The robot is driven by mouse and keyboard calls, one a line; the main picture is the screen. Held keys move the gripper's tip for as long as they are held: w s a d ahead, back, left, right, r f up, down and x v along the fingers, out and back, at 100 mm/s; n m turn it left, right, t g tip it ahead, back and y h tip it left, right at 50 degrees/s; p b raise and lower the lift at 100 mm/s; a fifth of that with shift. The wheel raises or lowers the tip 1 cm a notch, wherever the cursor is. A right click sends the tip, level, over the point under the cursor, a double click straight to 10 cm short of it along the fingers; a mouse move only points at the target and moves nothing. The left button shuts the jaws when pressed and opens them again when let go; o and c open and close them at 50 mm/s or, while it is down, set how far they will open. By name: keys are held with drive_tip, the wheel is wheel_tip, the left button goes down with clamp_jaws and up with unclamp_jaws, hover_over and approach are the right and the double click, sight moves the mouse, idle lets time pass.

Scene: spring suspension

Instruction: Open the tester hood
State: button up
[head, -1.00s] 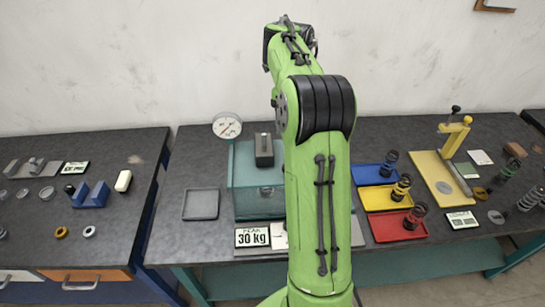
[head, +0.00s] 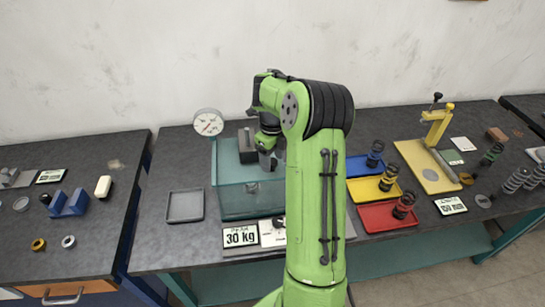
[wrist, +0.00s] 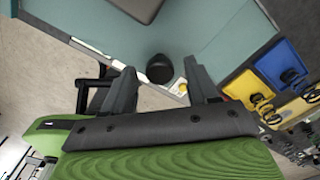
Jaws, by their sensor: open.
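The tester hood (head: 230,195) is a teal see-through box on the dark bench, beside a round dial gauge (head: 208,122). It appears closed, with a dark block (head: 246,140) at its top. The hood (wrist: 220,35) fills the top of the wrist view. A round black knob (wrist: 160,68) shows at its edge there, between the open fingers as seen from the wrist; I cannot tell how far it is from them. My gripper (wrist: 160,88) is open and empty. In the head view my gripper (head: 268,158) is over the hood's right part, and my arm hides its right side.
A 30 kg sign (head: 240,237) stands in front of the hood. A grey tray (head: 185,206) lies to its left. Blue (head: 360,166), yellow (head: 368,190) and red (head: 385,217) trays with dark springs lie to the right. A yellow press (head: 430,165) stands farther right.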

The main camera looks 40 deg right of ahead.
clamp_jaws()
drive_tip(key=s+d+p, duration=0.1)
drive_tip(key=s+d, duration=1)
drive_tip(key=d, duration=0.5)
drive_tip(key=shift+p, duration=0.4)
drive_tip(key=shift+d+r, duration=0.1)
unclamp_jaws()
wheel_tip(320, 180, up, 16)
drive_tip(key=p, duration=0.2)
drive_tip(key=shift+p, duration=0.3)
